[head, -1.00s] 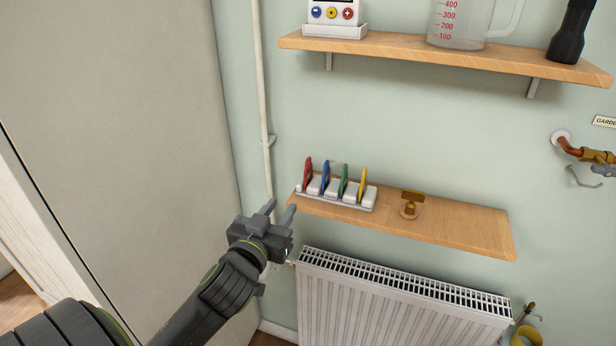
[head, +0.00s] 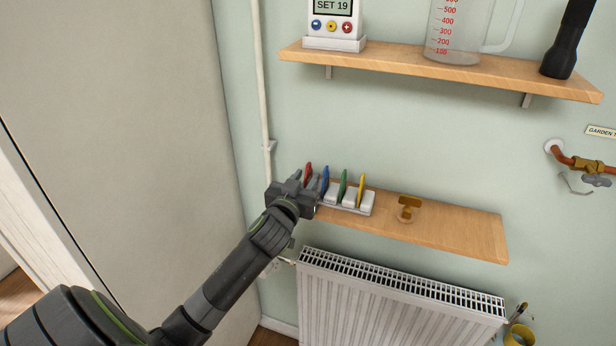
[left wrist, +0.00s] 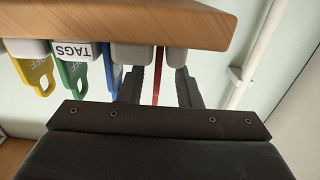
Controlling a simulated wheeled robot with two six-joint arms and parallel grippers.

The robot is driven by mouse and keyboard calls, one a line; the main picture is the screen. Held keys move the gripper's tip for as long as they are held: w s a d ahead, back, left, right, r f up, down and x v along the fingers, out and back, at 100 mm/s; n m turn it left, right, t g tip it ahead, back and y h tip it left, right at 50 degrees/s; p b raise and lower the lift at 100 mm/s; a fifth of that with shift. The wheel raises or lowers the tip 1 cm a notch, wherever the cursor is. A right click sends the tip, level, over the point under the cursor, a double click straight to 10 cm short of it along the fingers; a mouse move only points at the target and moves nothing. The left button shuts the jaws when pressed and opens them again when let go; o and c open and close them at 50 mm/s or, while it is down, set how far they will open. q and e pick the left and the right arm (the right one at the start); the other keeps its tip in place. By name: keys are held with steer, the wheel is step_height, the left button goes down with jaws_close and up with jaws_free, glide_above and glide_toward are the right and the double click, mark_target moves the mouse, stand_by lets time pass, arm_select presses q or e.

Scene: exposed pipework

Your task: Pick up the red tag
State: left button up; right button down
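The red tag (head: 308,171) stands at the left end of a white tag rack (head: 366,204) on the lower wooden shelf, left of the blue tag (head: 325,180). My left gripper (head: 310,181) is at the rack's left end, partly hiding it and the red tag. In the left wrist view, which is upside down, the red tag (left wrist: 157,74) shows as a thin edge-on strip between the two fingers of my left gripper (left wrist: 160,85). The fingers are apart, with gaps on both sides of the tag. My right gripper is not in view.
Green (head: 343,184) and yellow (head: 361,189) tags stand further right in the rack. A brass piece (head: 408,207) stands on the lower shelf (head: 460,225). A radiator (head: 400,295) is below, an upper shelf (head: 440,70) above. A vertical pipe (head: 262,90) runs at the left.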

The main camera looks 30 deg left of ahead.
mark_target(311, 169)
arm_select(q)
steer(key=shift+p+x, duration=0.35)
steer(key=shift+x, duration=1.4)
steer(key=shift+d+r, duration=0.1)
steer(key=shift+d, duration=0.1)
jaws_close()
